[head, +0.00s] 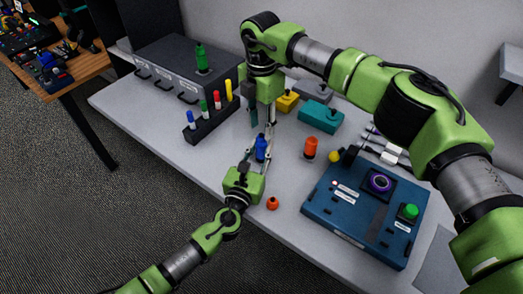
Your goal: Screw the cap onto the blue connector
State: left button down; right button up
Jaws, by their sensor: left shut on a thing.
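The blue connector (261,148) stands roughly upright near the middle of the table in the head view. My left gripper (258,158) comes in from the front and is shut on it. My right gripper (262,124) points down just above and behind the connector's top. Its fingers look thin and partly dark, and I cannot tell whether they are open or hold anything. I cannot make out a cap on the connector. A small orange-red ring-like piece (272,204) lies on the table in front, to the right of my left gripper; I cannot tell whether it is the cap.
A black rack (211,123) with several coloured pegs stands left of my grippers, before a grey drawer box (180,62). An orange cylinder (310,148) and a yellow ball (335,156) are to the right. A blue panel (350,225) fills the right front. Teal (320,117) and yellow (288,101) blocks stand behind.

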aim_at(262, 134)
jog(key=n, duration=0.3)
jog(key=r+n, duration=0.1)
jog(key=n, duration=0.8)
jog(key=shift+r+n, duration=0.3)
jog(key=shift+r, duration=0.1)
jog(key=n, duration=0.5)
jog(key=shift+r, duration=0.35)
jog(key=n, duration=0.5)
jog(key=r+n, duration=0.1)
jog(key=n, duration=0.1)
jog(key=shift+f, duration=0.1)
jog(key=shift+f, duration=3.95)
